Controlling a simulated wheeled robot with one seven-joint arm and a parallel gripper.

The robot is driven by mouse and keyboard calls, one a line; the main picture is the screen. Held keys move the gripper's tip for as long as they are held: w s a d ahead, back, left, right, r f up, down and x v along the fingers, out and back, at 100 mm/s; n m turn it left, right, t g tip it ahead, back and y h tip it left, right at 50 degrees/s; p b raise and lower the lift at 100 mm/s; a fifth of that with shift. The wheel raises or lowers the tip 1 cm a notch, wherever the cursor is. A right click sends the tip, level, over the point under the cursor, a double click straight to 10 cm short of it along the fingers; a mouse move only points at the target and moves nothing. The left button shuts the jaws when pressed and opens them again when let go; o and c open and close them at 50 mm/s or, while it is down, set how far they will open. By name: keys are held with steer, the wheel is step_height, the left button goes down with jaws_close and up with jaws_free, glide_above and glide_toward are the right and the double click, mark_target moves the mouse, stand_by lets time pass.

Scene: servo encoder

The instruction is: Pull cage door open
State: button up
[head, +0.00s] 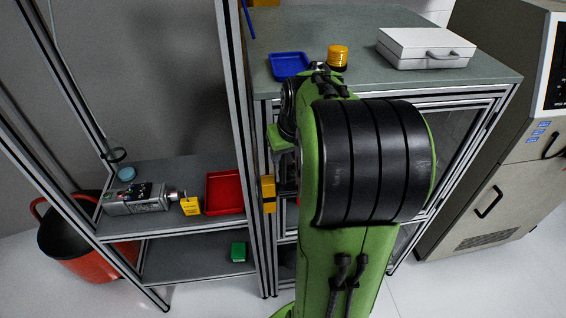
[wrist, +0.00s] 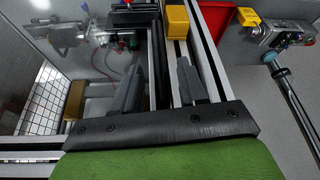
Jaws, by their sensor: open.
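The cage (head: 455,108) is an aluminium-framed enclosure with clear panels under a grey-green top. My green arm hides much of its front. The cage door's frame (wrist: 157,70) runs up the middle of the wrist view, with its clear panel to the left, and looks closed or nearly so. My gripper (wrist: 160,75) is open, its two dark fingers on either side of this frame strip. I cannot tell whether either finger touches it. A yellow block (wrist: 177,22) sits on the post just beyond the fingers; it also shows in the head view (head: 268,190). No handle is clearly visible.
A red bucket (head: 75,262) stands at far left. A blue tray (head: 290,65), amber beacon (head: 338,57) and white case (head: 425,48) are on the cage top.

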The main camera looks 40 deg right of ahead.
steer(key=x, duration=0.3)
steer(key=shift+w+f, duration=0.1)
steer(key=shift+f, duration=0.2)
steer(key=shift+r, duration=0.1)
jaws_close()
